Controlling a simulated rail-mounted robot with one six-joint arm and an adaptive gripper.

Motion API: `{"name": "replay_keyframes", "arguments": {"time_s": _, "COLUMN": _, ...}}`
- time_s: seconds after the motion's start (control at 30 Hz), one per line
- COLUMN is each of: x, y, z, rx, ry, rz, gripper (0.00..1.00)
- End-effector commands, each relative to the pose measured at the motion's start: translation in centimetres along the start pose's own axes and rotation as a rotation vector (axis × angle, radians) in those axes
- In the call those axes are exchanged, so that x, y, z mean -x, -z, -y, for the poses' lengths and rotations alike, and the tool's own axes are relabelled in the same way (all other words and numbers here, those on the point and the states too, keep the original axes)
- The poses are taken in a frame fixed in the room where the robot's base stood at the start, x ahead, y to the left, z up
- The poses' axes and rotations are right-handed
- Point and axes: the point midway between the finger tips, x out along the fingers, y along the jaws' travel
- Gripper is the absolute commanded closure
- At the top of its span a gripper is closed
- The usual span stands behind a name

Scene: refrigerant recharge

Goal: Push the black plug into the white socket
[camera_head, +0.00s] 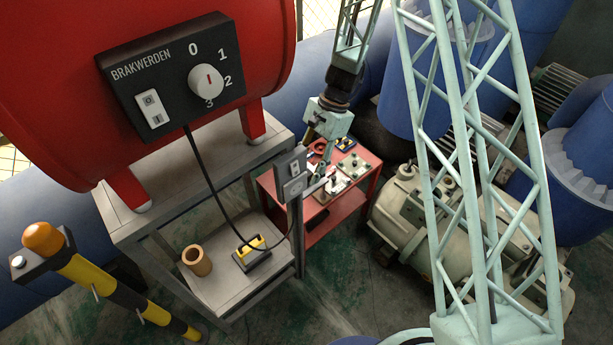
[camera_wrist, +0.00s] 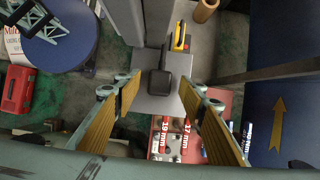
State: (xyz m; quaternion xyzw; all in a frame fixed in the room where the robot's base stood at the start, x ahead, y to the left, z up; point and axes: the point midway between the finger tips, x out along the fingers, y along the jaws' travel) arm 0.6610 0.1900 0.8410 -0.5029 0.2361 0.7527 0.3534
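A dark box (camera_head: 290,160) with a pale socket-like face is fixed to a grey post beside the tank stand. Just below its upper face is a grey block (camera_head: 293,187); I cannot tell for sure whether it is the plug or part of the socket. In the wrist view, a dark squarish block (camera_wrist: 160,83), perhaps the black plug, lies in front of a light grey plate (camera_wrist: 152,104). My gripper (camera_wrist: 158,88) is open, with yellow-padded fingers on either side of that block and gaps showing. In the head view my gripper (camera_head: 322,182) is close beside the post.
A black cable (camera_head: 205,175) hangs from the control panel (camera_head: 175,75) on the red tank. The lower shelf (camera_head: 225,285) holds a tan cylinder (camera_head: 196,260) and a yellow-black item (camera_head: 252,250). A red tool table (camera_head: 335,212) stands behind the post, near a beige machine (camera_head: 425,225).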

Motion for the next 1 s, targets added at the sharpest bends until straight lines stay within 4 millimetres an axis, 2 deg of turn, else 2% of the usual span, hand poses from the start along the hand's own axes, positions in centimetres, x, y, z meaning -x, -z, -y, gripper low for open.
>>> {"name": "replay_keyframes", "arguments": {"time_s": 0.63, "x": -0.43, "y": 0.00, "z": -0.01, "rx": 0.001, "ry": 0.000, "rz": 0.000, "gripper": 0.62}}
{"name": "replay_keyframes", "arguments": {"time_s": 0.9, "x": -0.42, "y": 0.00, "z": -0.02, "rx": 0.001, "ry": 0.000, "rz": 0.000, "gripper": 0.86}}
{"name": "replay_keyframes", "arguments": {"time_s": 1.0, "x": -0.42, "y": 0.00, "z": -0.02, "rx": 0.001, "ry": 0.000, "rz": 0.000, "gripper": 0.88}}
